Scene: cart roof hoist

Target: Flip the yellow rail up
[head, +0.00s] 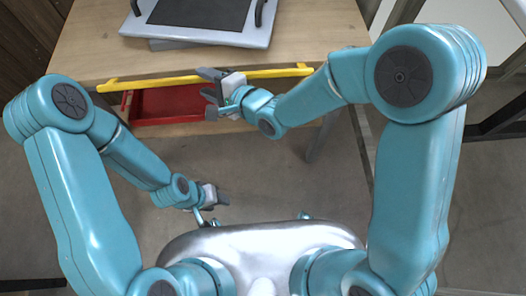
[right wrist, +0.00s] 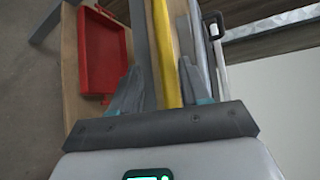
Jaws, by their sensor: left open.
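The yellow rail (head: 160,81) is a long thin bar with a short bracket at each end. It runs along the front edge of the wooden table in the head view. My right gripper (head: 208,94) is at the rail's middle, its fingers spread to either side of the bar. In the right wrist view the rail (right wrist: 166,55) passes between the two parted fingers, closer to the right one; I cannot tell whether either touches it. My left gripper (head: 222,197) is open and empty, low and well away from the rail, in front of the table.
A red tray (head: 165,104) sits just below the rail, under the table's front edge; it also shows in the right wrist view (right wrist: 103,55). A grey panel with a dark pad and black handles (head: 198,38) lies on the wooden tabletop (head: 310,30). The floor before the table is clear.

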